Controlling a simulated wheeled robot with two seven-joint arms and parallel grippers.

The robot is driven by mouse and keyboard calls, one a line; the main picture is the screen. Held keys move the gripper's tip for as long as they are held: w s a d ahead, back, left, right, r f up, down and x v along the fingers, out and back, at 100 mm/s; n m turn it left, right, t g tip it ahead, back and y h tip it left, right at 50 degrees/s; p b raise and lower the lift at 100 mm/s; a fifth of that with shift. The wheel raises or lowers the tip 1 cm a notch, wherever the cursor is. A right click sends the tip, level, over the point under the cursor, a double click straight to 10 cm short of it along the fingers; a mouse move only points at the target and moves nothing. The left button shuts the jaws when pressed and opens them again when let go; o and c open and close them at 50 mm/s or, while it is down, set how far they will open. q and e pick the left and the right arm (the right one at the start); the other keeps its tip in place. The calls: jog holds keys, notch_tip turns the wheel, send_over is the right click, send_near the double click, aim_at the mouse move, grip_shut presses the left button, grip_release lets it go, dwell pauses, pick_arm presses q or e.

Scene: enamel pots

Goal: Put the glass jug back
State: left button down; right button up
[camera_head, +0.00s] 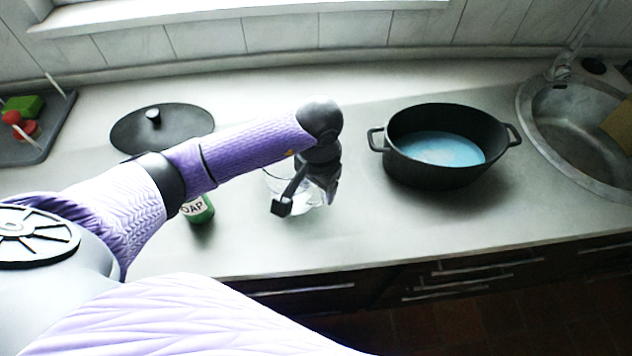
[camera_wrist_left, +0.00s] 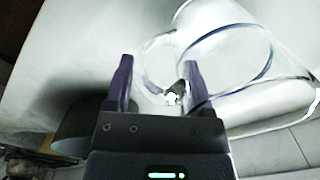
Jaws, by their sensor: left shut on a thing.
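The clear glass jug (camera_head: 312,197) is on or just over the counter, left of the black pot, partly hidden by my left gripper (camera_head: 304,198). In the left wrist view, the jug (camera_wrist_left: 232,52) shows as transparent curves between and beyond the two fingers of the left gripper (camera_wrist_left: 158,78). The left gripper is shut on the jug, seemingly at its handle or rim; the exact contact is unclear. I cannot tell whether the jug's base touches the counter. My right gripper is not in view.
A black pot (camera_head: 437,174) with blue liquid (camera_head: 436,149) stands to the right, before a metal sink (camera_head: 577,125). A black lid (camera_head: 185,119) lies behind my arm. A green soap container (camera_head: 199,211) stands left. A dark tray (camera_head: 62,112) is far left. The front counter is clear.

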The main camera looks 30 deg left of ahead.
pick_arm(q)
grip_release()
notch_tip(320, 180, up, 12)
jog(key=p, duration=0.1)
jog(key=shift+d+r, duration=0.15)
dwell(0.3)
